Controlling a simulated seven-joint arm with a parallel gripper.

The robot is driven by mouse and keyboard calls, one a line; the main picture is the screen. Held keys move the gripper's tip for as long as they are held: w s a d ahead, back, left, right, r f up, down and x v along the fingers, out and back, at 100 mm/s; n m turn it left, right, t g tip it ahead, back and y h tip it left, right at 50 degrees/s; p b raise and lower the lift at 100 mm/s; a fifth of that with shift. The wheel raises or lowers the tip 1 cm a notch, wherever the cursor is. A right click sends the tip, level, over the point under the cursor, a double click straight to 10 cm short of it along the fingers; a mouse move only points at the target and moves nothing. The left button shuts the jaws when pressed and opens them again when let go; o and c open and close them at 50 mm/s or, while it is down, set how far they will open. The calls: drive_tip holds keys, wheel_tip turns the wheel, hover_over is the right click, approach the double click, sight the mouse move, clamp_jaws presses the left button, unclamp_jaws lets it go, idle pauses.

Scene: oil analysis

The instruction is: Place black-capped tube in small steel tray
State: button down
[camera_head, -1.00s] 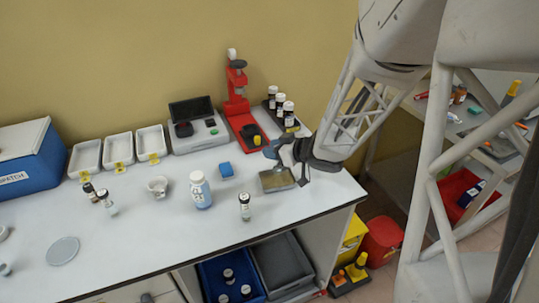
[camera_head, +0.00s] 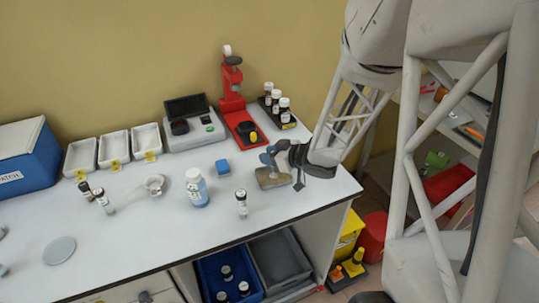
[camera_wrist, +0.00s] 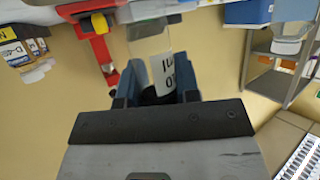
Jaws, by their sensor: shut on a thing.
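The small steel tray (camera_head: 268,181) lies near the right end of the white bench, partly hidden by my gripper. My gripper (camera_head: 268,157) is over its back edge. In the wrist view my gripper's blue fingers (camera_wrist: 155,88) are shut on the black-capped tube (camera_wrist: 166,72). Its clear body and white label show beyond the fingers, and its dark cap sits between them. In the head view the tube cannot be made out clearly, and I cannot tell whether it touches the tray.
A small vial (camera_head: 241,205) stands left of the tray, with a larger white-capped bottle (camera_head: 196,188) further left. A blue block (camera_head: 222,167) lies behind. A red device (camera_head: 234,100) and a rack of dark bottles (camera_head: 285,112) stand at the back. The front bench centre is clear.

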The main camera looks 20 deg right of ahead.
drive_tip(key=shift+f, duration=0.15)
drive_tip(key=c, duration=0.8)
unclamp_jaws()
drive_tip(key=shift+s+d+r, duration=0.35)
drive_tip(key=shift+s+r, duration=0.1)
drive_tip(key=shift+v, duration=5.4)
